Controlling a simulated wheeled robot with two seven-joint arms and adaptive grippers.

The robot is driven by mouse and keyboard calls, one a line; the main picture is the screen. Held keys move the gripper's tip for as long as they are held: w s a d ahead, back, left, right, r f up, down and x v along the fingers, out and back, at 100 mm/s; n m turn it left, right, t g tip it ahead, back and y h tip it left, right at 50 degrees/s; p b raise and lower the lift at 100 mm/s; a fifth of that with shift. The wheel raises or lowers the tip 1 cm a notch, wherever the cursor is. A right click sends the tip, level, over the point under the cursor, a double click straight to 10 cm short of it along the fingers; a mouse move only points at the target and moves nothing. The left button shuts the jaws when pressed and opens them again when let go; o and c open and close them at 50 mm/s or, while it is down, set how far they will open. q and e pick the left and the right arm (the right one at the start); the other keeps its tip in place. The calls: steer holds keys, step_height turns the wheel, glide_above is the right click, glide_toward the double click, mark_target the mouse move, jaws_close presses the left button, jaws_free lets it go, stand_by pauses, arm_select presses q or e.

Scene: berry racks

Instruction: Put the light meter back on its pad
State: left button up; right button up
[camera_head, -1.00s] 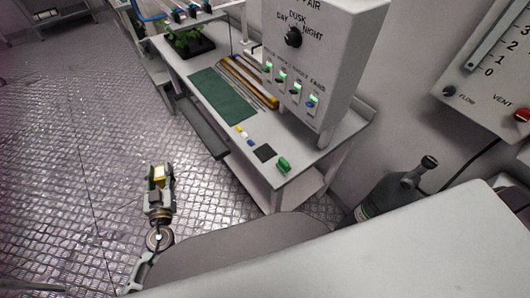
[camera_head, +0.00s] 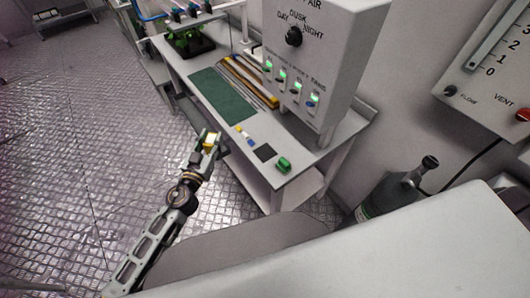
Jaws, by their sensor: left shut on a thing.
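My left gripper (camera_head: 209,139) is shut on a small yellow and white thing (camera_head: 211,143), which appears to be the light meter. It holds it in the air, in the picture just left of the bench's front edge. A small black square pad (camera_head: 265,152) lies on the white bench top (camera_head: 303,152), to the right of the gripper and apart from it. Nothing stands on this pad. My right gripper is not in view.
A green block (camera_head: 284,164) sits right of the pad. Small yellow, white and blue pieces (camera_head: 245,136) lie left of it. A green mat (camera_head: 222,95) and the tall control box (camera_head: 322,65) are farther back. A dark bottle (camera_head: 388,192) stands at right.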

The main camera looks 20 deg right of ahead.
arm_select(q)
steer(key=s+d+r+m+g+h, duration=0.1)
steer(key=d+m+g+h, duration=0.3)
steer(key=d, duration=0.5)
steer(key=s+d+r+m+g+h, duration=0.1)
steer(key=d+r+m+g+h, duration=0.3)
steer(key=d, duration=0.5)
steer(key=shift+s+d+r+g, duration=0.15)
steer(key=shift+s+g, duration=0.1)
steer(key=shift+g, duration=0.45)
stand_by(0.4)
